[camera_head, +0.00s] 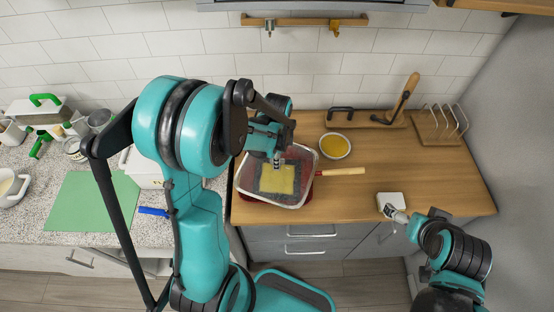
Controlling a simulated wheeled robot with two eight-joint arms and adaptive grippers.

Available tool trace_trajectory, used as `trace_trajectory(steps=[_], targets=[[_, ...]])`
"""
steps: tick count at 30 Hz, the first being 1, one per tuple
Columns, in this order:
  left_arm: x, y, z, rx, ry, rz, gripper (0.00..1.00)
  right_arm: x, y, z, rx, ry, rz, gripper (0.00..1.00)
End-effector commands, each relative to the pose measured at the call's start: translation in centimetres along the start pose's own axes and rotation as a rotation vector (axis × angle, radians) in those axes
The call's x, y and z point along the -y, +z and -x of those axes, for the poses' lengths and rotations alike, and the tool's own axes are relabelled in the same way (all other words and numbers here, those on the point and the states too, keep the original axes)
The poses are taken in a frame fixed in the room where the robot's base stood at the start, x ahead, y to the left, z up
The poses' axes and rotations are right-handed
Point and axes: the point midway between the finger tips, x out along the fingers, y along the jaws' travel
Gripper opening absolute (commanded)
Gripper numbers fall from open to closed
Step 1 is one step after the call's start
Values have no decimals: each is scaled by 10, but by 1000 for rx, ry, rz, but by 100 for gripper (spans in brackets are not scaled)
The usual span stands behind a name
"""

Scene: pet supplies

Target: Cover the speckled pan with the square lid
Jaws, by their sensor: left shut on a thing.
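A square lid with a pale rim and a see-through middle (244,183) is over the pan area on the wooden counter. Under it show a dark grey speckled square with a yellow middle (283,180), red edges and a wooden handle (343,171) pointing right. My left gripper (277,160) is above the lid's middle, shut on the lid; its knob is mostly hidden by the fingers. I cannot tell whether the lid touches the pan. My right gripper (396,215) is low at the front right, beside a small white block; its fingers are too small to read.
A bowl of yellow food (334,146) stands just behind the handle. The small white block (391,201) is near the counter's front edge. A board with a wooden-handled tool (399,100) and a wire rack (440,125) are at the back. A green mat (92,208) lies left.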

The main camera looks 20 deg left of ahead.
Motion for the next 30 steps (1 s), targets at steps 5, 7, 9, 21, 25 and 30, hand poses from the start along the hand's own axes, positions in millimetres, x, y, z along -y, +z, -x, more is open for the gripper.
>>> trace_trajectory(steps=[5,7,9,21,25,30], targets=[[0,0,0,0,0,0,0,0,0,-1,0,0,0,100],[0,0,-1,0,0,0,0,0,1,-2,0,0,0,100],[0,0,-3,0,0,0,0,0,2,-3,0,0,0,100],[0,0,-6,0,1,0,0,0,5,-7,0,0,0,100],[-1,0,-7,0,2,0,0,0,5,-7,0,0,0,100],[-2,0,-7,0,3,0,0,0,5,-7,0,0,0,100]])
